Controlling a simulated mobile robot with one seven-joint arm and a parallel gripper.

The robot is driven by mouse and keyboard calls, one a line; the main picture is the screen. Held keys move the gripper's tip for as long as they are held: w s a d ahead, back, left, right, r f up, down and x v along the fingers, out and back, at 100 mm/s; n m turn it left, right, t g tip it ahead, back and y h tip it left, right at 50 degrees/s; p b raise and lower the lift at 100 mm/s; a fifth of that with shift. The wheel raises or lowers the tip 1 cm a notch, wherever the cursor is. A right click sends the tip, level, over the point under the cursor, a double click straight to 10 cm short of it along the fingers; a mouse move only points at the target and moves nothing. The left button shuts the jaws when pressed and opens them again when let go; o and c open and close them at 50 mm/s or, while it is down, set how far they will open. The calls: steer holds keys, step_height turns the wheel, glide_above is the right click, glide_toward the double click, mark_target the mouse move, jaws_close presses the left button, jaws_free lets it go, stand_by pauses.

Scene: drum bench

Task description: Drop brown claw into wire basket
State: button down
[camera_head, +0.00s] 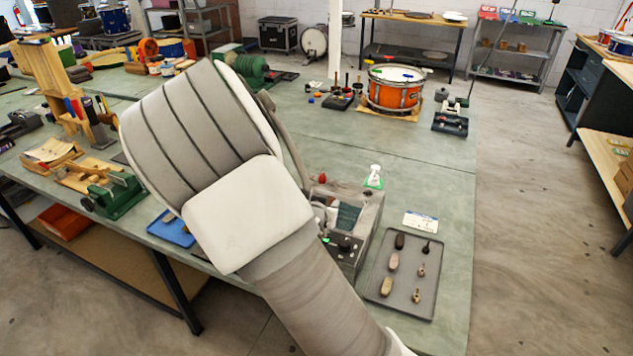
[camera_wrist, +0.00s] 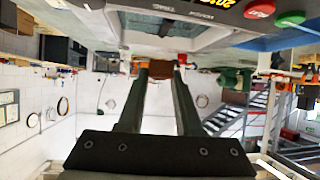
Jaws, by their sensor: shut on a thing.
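In the wrist view my gripper (camera_wrist: 161,75) has its two dark fingers shut on a small brown block, the brown claw (camera_wrist: 160,67), held at their tips. In the head view my arm covers the gripper and the claw. I cannot make out a wire basket for certain. A grey open-topped box (camera_head: 368,218) with a dark teal inside stands just right of my arm; my arm hides part of it, and I cannot tell whether a basket is in it.
A grey tray (camera_head: 376,310) with several small claws and metal fittings lies on the green bench (camera_head: 440,200), right of the box. A white card (camera_head: 420,221) lies behind the tray. An orange drum (camera_head: 395,92) stands farther back.

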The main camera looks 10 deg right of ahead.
steer(key=w+a+f+m+h+b, duration=0.1)
steer(key=w+f, duration=0.3)
steer(key=w, duration=0.3)
steer(key=shift+a+f+g, duration=0.15)
steer(key=shift+f+g, duration=0.05)
steer(key=shift+g, duration=0.1)
stand_by(0.6)
steer(key=c, duration=0.5)
jaws_free()
steer(key=shift+s+a+r, duration=0.1)
steer(key=p+v, duration=0.3)
steer(key=v, duration=1.4)
steer(key=shift+a, duration=0.2)
